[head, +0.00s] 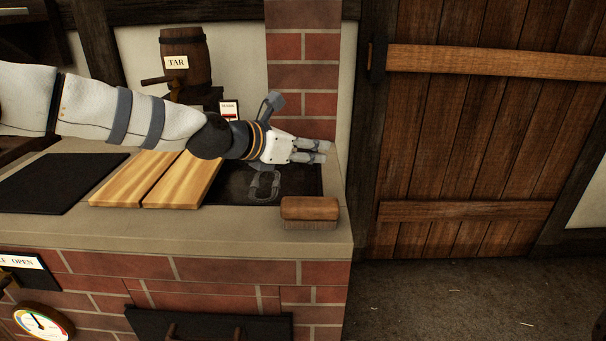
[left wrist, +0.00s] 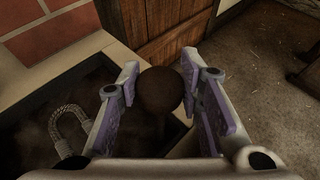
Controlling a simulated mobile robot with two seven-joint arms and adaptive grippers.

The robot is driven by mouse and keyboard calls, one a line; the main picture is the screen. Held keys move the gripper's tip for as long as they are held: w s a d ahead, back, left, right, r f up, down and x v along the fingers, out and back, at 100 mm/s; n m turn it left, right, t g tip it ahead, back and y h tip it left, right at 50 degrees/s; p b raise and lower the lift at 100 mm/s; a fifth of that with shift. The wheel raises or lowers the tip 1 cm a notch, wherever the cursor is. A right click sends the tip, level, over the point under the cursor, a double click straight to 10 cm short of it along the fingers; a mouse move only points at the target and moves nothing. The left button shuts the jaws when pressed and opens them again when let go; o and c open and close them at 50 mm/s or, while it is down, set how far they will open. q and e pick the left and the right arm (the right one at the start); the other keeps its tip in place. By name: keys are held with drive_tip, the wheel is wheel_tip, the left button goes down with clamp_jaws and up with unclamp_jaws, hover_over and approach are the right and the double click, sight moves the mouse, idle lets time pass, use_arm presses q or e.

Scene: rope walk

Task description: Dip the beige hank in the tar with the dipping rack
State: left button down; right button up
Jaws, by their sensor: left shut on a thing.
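My left gripper (head: 318,151) reaches over the right end of the dark tar basin (head: 299,184), low by the brick pillar. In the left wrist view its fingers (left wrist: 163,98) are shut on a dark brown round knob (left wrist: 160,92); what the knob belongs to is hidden. A greyish rope-like loop (head: 264,186) lies over the dark basin below and left of the gripper. It also shows in the left wrist view (left wrist: 65,125), apart from the fingers. I cannot tell whether it is the beige hank. The dipping rack is not clearly visible. My right gripper is not in view.
A wooden brush (head: 310,208) lies on the ledge's front right corner. Two wooden boards (head: 165,180) lie left of the basin, with a dark slab (head: 60,182) further left. A tar barrel (head: 187,60) stands behind. The brick pillar (head: 303,75) rises close behind the gripper.

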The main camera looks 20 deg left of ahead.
use_arm(q)
drive_tip(key=r, duration=0.2)
drive_tip(key=r+p, duration=0.1)
drive_tip(key=r, duration=0.2)
drive_tip(key=shift+s, duration=0.2)
drive_tip(key=shift+w+a, duration=0.1)
drive_tip(key=shift+w, duration=0.05)
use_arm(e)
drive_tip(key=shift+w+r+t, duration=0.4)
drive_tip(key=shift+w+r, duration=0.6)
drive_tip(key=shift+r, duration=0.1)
use_arm(q)
drive_tip(key=c, duration=1.2)
unclamp_jaws()
drive_tip(key=shift+o, duration=0.2)
drive_tip(key=shift+f, duration=0.15)
drive_tip(key=v, duration=1.2)
